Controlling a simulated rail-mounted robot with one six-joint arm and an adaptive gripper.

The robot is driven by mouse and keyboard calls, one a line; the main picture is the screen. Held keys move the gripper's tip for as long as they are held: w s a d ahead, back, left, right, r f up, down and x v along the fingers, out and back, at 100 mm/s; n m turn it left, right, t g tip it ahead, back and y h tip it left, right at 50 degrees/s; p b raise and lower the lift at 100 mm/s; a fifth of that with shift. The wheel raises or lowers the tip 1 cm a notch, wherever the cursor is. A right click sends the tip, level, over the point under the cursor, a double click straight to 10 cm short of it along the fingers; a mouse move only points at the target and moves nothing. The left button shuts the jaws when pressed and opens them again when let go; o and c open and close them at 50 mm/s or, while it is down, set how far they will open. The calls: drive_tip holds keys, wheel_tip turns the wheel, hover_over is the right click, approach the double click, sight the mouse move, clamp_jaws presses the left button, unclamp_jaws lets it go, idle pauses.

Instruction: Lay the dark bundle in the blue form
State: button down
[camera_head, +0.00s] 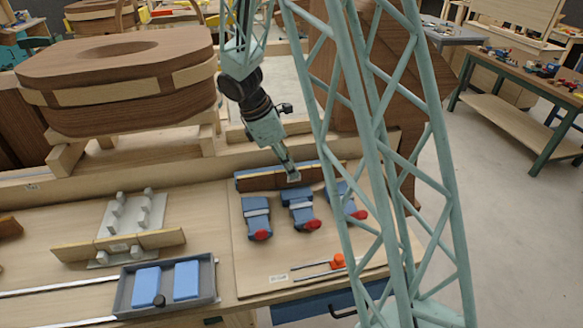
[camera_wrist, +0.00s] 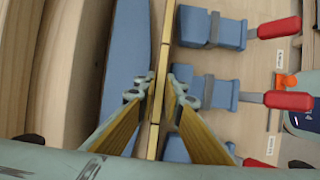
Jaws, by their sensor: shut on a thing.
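The dark bundle (camera_head: 262,183) is a long brown strip stack with a light edge, standing along the front of the blue form (camera_head: 243,173). My gripper (camera_head: 293,177) is shut on the bundle near its middle. In the wrist view the fingers (camera_wrist: 162,90) pinch the bundle (camera_wrist: 164,50) from both sides, and it runs alongside the curved blue form (camera_wrist: 127,60). Whether the bundle touches the form all along is unclear. Blue clamps with red handles (camera_head: 300,205) stand on the near side of the bundle. The bundle's right part is partly hidden by my arm's lattice.
A grey form (camera_head: 132,212) with a light bundle (camera_head: 120,245) sits on the bench to the left. A grey tray (camera_head: 211,280) holds two blue blocks (camera_head: 187,281). An orange item (camera_head: 338,261) lies near the front. A large wooden form (camera_head: 120,75) stands behind.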

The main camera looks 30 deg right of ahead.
sight(295, 183)
drive_tip(key=shift+f+b, duration=0.8)
drive_tip(key=shift+f, duration=0.65)
drive_tip(key=shift+f, duration=0.35)
drive_tip(key=c, duration=2.6)
unclamp_jaws()
drive_tip(key=shift+c, duration=0.2)
drive_tip(key=shift+r, duration=0.1)
drive_tip(key=shift+v, duration=5.95)
